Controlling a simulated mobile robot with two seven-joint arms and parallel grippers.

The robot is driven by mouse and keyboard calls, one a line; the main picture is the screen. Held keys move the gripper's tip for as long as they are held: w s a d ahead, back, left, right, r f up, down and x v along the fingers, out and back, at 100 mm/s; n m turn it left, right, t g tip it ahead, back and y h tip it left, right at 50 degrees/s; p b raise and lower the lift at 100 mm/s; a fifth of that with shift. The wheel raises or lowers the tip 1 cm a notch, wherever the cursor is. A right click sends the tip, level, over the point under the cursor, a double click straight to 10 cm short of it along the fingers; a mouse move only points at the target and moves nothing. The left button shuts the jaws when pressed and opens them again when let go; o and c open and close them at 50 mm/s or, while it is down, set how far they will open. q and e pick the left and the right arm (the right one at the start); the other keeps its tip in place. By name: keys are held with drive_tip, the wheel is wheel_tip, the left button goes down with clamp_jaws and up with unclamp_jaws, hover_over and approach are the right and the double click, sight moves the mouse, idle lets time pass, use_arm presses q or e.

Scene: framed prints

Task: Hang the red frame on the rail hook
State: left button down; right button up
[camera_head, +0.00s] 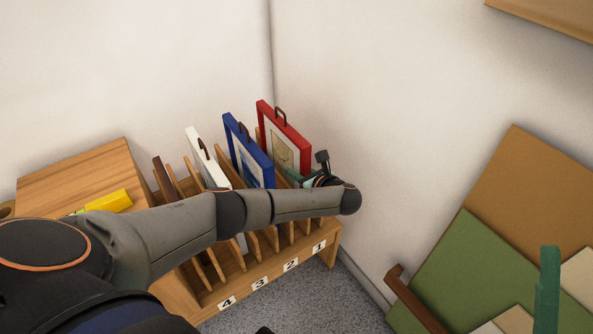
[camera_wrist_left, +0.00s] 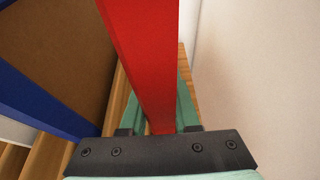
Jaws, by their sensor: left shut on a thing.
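The red frame (camera_head: 287,138) stands upright in the wooden rack, at its right end near the corner, with a dark hanger loop on its top edge. My left gripper (camera_head: 300,178) is at the frame's right side, partly hidden by my own wrist. In the left wrist view the red frame's edge (camera_wrist_left: 145,60) runs between the two green fingers, and my left gripper (camera_wrist_left: 157,105) is shut on it. A green upright bar at the lower right looks like a finger of my right gripper (camera_head: 548,290); its other finger is out of view. No rail hook is clearly visible.
The slotted rack (camera_head: 333,238) has numbered slots and also holds a blue frame (camera_head: 239,145) close beside the red one, a white frame (camera_head: 203,160) and a brown frame (camera_head: 163,178). A wall is close on the right. Brown and green boards (camera_head: 460,262) are at the right.

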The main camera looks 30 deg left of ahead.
use_arm(q)
drive_tip(key=c, duration=0.6)
unclamp_jaws()
drive_tip(key=shift+c, duration=0.2)
drive_tip(key=p+v, duration=0.5)
drive_tip(key=v, duration=0.7)
drive_tip(key=shift+w+d+f, duration=0.15)
drive_tip(key=shift+w+d, duration=0.05)
drive_tip(key=shift+d, duration=0.25)
